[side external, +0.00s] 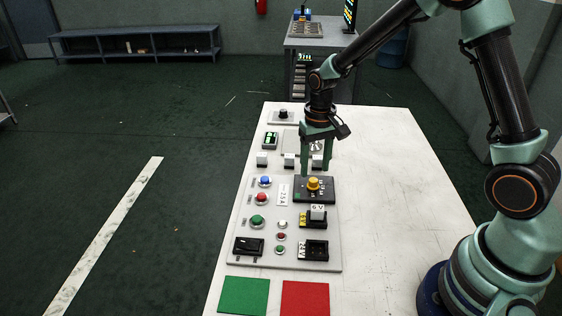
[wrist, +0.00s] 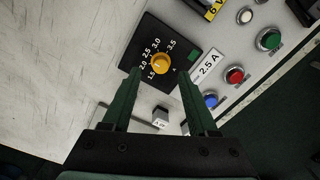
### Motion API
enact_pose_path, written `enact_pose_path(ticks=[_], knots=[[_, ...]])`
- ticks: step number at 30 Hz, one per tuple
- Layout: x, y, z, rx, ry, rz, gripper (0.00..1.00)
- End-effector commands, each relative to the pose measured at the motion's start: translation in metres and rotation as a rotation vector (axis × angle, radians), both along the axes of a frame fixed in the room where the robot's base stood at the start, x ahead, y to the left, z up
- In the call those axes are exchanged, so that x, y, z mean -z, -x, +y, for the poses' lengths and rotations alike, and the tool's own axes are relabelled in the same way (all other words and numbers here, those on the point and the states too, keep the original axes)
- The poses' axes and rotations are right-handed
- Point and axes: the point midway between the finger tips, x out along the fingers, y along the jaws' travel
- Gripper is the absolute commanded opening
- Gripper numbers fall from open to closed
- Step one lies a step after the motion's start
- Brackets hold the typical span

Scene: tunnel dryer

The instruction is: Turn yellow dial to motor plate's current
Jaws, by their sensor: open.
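The yellow dial (side external: 313,184) sits on a black square plate on the grey control panel. In the wrist view the yellow dial (wrist: 160,62) has a scale from 1.5 to 3.5 around it; I cannot tell which number it points to. A white plate (wrist: 207,65) beside it reads 2.5 A; it also shows in the side view (side external: 284,194). My gripper (side external: 316,172) is open and empty, pointing down just above the dial and slightly behind it. In the wrist view its fingers (wrist: 159,72) stand either side of the dial's near edge.
Blue (side external: 265,181), red (side external: 261,198) and green (side external: 257,220) buttons lie left of the dial. A 6 V block (side external: 317,217) stands in front of it. White blocks (side external: 289,160) stand behind. Green (side external: 244,296) and red (side external: 306,297) squares lie at the front; the table's right side is clear.

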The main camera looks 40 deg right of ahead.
Motion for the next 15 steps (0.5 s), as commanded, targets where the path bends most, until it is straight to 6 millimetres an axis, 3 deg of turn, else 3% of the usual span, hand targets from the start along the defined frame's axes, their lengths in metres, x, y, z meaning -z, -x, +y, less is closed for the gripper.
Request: enact_pose_path(ticks=[7, 15], knots=[[-0.053, -0.001, -0.001, 0.001, 0.001, -0.008, 0.59], [-0.084, 0.0, -0.001, 0.002, 0.0, -0.004, 0.59]])
